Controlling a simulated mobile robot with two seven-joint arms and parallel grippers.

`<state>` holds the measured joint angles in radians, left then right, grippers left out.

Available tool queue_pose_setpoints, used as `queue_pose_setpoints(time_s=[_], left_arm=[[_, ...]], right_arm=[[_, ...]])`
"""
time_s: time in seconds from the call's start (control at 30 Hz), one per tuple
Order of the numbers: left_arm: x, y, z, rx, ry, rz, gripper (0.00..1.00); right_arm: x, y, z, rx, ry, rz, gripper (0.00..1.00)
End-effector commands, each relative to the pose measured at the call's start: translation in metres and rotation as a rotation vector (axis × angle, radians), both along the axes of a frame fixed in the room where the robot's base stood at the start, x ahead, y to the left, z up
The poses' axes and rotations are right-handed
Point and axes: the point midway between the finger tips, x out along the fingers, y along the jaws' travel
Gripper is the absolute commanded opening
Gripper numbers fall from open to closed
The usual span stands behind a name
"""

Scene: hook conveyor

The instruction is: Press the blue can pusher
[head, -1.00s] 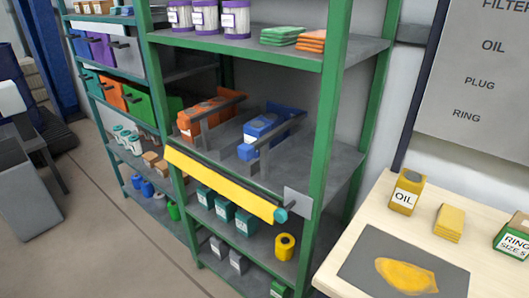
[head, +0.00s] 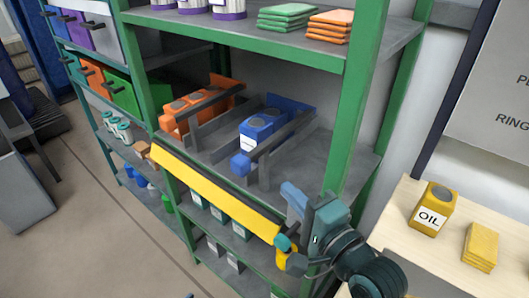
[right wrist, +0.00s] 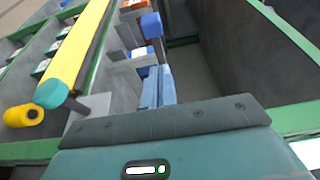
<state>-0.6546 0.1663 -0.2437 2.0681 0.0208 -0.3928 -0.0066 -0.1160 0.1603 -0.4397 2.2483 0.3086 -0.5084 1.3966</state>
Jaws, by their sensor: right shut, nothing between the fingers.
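The blue can pusher shows as a blue knob (head: 241,163) at the front of a grey-railed lane on the middle shelf and a blue plate (head: 292,106) at its back. Blue cans (head: 256,128) with a white label stand between them. The knob also shows in the right wrist view (right wrist: 151,24). My right gripper (head: 292,197) is shut and empty, in front of the shelf near the right green post, to the right of and apart from the knob. In the right wrist view its fingers (right wrist: 158,72) point toward the lane. My left gripper is out of view.
A yellow bar (head: 215,190) with a teal end knob (head: 283,242) runs along the shelf front, close to my right gripper. An orange lane (head: 190,110) lies left of the blue one. A green shelf (head: 235,40) is above. A table with an oil can (head: 431,210) stands right.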

Motion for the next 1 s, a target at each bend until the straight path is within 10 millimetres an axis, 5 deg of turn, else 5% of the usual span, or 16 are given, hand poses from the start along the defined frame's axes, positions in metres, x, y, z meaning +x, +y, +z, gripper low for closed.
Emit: queue_pose_setpoints(time_s=[0.37,1.0], left_arm=[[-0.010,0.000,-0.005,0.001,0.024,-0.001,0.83],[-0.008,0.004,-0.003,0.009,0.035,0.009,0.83]], right_arm=[[0.006,0.004,0.000,-0.001,0.000,-0.001,0.00],[0.080,0.055,0.000,-0.003,-0.001,0.000,0.00]])
